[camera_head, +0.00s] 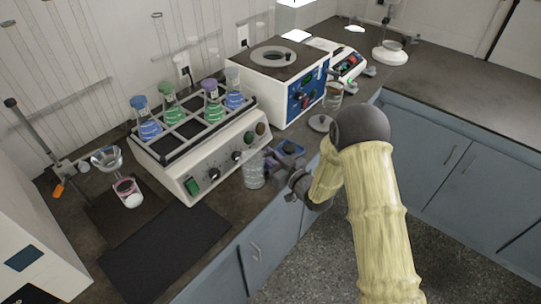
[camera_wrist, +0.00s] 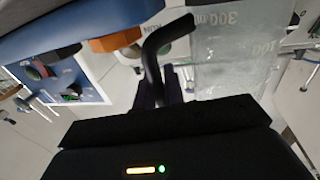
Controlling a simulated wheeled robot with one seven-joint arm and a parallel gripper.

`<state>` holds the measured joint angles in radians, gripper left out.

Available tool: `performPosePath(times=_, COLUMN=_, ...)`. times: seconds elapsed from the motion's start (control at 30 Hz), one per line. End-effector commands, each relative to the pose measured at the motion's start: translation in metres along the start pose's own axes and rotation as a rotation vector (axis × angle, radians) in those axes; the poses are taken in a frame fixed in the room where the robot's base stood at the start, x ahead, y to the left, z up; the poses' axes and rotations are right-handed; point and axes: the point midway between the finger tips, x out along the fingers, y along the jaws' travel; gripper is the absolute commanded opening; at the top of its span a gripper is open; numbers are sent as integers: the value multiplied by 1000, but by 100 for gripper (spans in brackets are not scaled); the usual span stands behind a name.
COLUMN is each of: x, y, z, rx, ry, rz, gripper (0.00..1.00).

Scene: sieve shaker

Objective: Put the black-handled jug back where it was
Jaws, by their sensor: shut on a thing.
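The black-handled jug (camera_head: 254,171) is a clear vessel near the bench's front edge, just in front of the shaker's control panel. It looks upright; I cannot tell whether its base touches the bench. My gripper (camera_head: 280,160) is at its right side, shut on the jug. The fingertips' exact contact is partly hidden.
The shaker (camera_head: 212,160) holds several flasks with coloured liquid. A white-and-blue heating bath (camera_head: 290,80) stands behind right, with a beaker (camera_head: 333,95) and lid-like disc (camera_head: 320,123) in front. A dark mat (camera_head: 165,252) lies clear at the front left. A funnel stand (camera_head: 35,135) is left.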

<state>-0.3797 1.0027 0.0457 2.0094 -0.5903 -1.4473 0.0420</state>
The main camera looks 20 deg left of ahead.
Motion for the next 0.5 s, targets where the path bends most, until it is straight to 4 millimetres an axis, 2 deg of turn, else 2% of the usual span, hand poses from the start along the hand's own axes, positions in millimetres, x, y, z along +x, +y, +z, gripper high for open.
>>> performPosePath(times=0.37, x=0, y=0, z=8, rx=1, ry=1, rz=0, gripper=0)
performPosePath(times=0.4, x=0, y=0, z=8, rx=0, ry=0, rz=0, gripper=13)
performPosePath(times=0.5, x=0, y=0, z=7, rx=0, ry=-1, rz=0, gripper=32)
